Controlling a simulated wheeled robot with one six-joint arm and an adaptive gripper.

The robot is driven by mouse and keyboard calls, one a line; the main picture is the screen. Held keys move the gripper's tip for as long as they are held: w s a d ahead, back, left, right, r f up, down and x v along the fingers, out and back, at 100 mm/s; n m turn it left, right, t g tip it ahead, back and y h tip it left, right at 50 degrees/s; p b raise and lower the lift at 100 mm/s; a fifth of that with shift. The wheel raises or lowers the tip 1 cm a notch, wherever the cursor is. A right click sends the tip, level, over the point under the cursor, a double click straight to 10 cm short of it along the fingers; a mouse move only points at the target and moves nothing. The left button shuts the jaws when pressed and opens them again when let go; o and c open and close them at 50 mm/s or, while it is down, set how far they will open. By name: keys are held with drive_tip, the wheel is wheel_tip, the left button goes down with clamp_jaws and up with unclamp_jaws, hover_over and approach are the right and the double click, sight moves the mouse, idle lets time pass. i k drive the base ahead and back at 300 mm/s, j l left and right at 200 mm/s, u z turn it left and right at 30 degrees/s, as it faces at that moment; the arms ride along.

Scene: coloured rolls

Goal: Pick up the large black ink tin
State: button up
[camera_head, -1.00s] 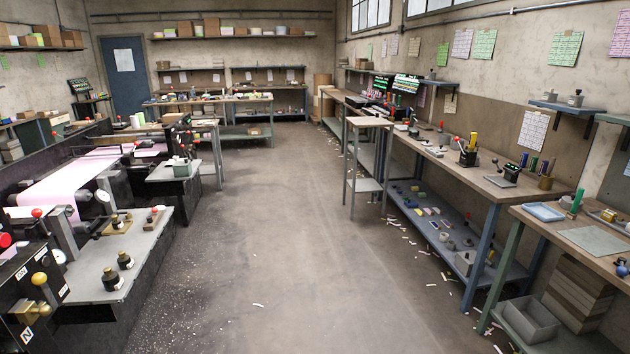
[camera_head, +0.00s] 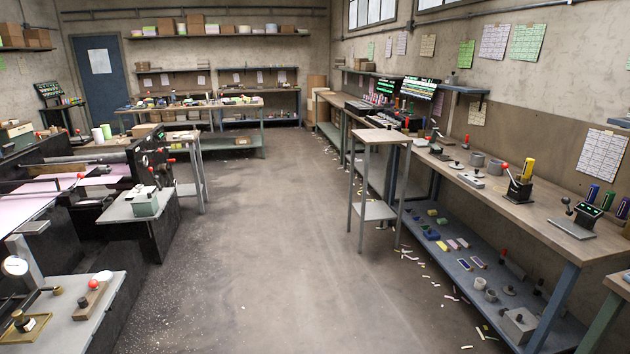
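I cannot make out a large black ink tin for certain in the head view. Small dark items stand on the long right workbench (camera_head: 500,190) and on the far table (camera_head: 190,105), too small to identify. My gripper is not in view.
A clear concrete aisle (camera_head: 260,230) runs down the middle to the far table. A tall narrow stand (camera_head: 380,138) juts out at the right. Printing machines (camera_head: 100,185) line the left. Paper scraps (camera_head: 430,270) lie near the right bench.

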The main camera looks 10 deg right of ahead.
sight(478, 159)
drive_tip(key=i, duration=1.8)
drive_tip(key=i+j+z, duration=0.1)
drive_tip(key=i+z, duration=0.25)
drive_tip(key=i, duration=0.25)
drive_tip(key=i+j+z, duration=0.35)
drive_tip(key=i, duration=0.2)
drive_tip(key=i+j+z, duration=0.3)
drive_tip(key=i, duration=0.25)
drive_tip(key=i+j+z, duration=0.75)
drive_tip(key=j, duration=0.25)
drive_tip(key=k+l, duration=0.05)
drive_tip(key=k, duration=0.05)
